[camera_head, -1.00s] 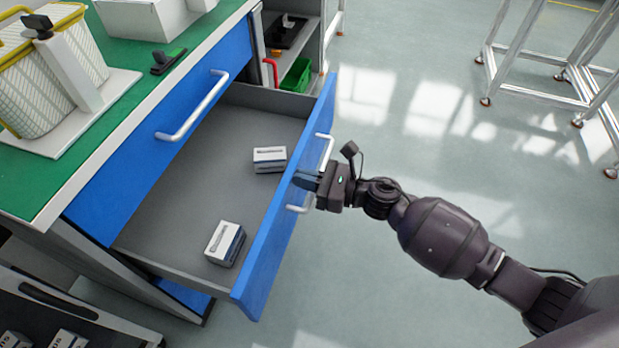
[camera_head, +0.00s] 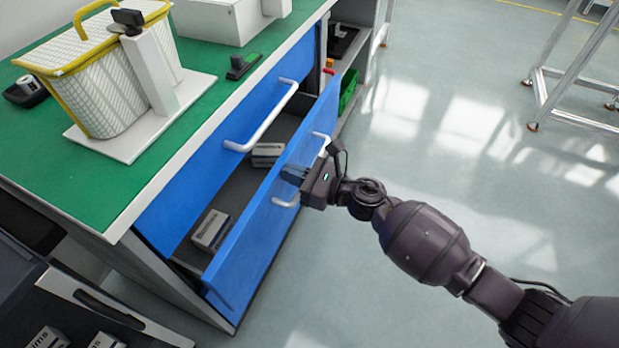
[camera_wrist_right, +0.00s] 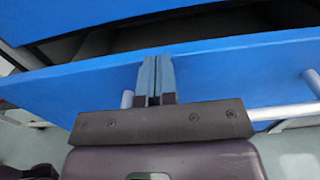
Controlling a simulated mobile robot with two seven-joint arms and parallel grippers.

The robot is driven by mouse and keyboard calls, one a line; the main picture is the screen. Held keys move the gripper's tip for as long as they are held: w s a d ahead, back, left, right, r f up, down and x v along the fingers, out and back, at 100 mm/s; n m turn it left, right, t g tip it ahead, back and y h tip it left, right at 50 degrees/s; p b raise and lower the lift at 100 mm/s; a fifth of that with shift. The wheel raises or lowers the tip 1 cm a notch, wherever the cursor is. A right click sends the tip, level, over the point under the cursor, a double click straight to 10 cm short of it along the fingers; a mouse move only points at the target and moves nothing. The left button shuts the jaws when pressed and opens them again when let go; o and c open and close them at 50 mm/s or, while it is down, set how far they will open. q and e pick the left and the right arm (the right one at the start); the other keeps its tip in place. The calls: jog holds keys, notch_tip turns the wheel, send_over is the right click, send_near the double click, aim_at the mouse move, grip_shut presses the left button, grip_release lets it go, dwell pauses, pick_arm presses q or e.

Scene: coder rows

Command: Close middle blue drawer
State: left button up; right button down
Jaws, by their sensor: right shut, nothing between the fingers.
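The middle blue drawer (camera_head: 262,240) stands partly open under the closed upper blue drawer (camera_head: 205,165). Its light handle (camera_head: 286,202) is on the front face. Two small boxes lie inside: one near the front left (camera_head: 211,229) and one farther back (camera_head: 267,153). My right gripper (camera_head: 291,174) is shut and empty, with its fingertips at the drawer front, between the two ends of the handle. In the right wrist view the closed fingers (camera_wrist_right: 156,80) lie against the blue drawer front (camera_wrist_right: 215,75). The handle's middle is hidden behind the gripper. My left gripper is not in view.
The green worktop (camera_head: 60,150) carries a yellow-rimmed basket (camera_head: 105,85), a white box (camera_head: 225,20) and a small black device (camera_head: 243,65). A green bin (camera_head: 348,90) sits on the shelf beyond. The floor at right is open up to a metal frame (camera_head: 545,95).

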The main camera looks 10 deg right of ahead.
aim_at(274, 168)
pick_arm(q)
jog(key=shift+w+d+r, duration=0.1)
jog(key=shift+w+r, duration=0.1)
pick_arm(e)
jog(key=shift+x, duration=2.1)
